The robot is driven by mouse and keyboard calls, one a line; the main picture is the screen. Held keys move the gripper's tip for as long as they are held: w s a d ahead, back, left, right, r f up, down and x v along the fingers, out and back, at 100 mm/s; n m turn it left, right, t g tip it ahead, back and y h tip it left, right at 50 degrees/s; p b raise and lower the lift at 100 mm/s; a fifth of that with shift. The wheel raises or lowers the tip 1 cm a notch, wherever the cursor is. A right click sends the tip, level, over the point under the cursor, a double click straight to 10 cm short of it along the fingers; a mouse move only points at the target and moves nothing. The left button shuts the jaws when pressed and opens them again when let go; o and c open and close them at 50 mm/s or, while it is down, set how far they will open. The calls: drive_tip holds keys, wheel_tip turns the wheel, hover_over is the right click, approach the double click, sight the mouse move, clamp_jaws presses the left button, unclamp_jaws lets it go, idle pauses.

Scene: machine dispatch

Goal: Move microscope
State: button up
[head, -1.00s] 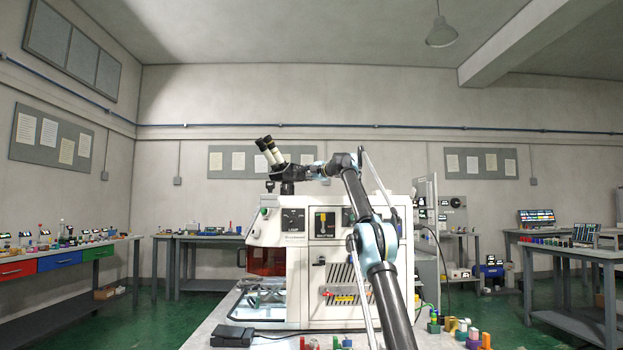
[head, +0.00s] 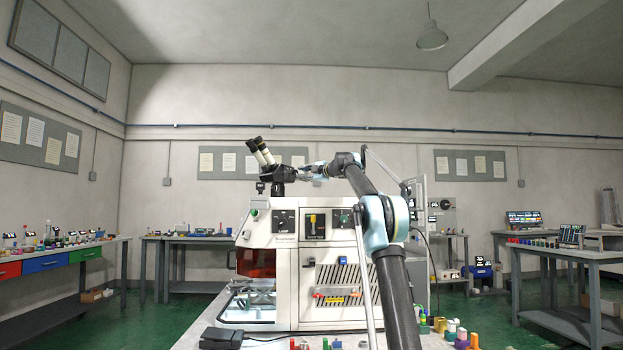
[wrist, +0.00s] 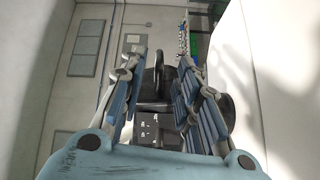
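The microscope (head: 283,173) stands on top of a white machine, tilted cream eyepieces up, with a black body and a dark post below. In the head view my gripper (head: 306,171) is at the right side of the microscope's black body, level with it. In the wrist view, the two blue-padded fingers of my gripper (wrist: 163,95) are spread apart. The black microscope (wrist: 153,92) shows between and beyond them, with a visible gap beside the left finger. Whether either finger touches it I cannot tell. The right finger hides part of the dark shape there.
The white machine (head: 283,262) with an orange window (head: 256,263) fills the middle, directly under my gripper. A black pedal-like box (head: 221,339) and small coloured parts lie on its table. Workbenches stand left and right.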

drive_tip(key=v, duration=0.5)
drive_tip(key=shift+w, duration=0.15)
idle(0.4)
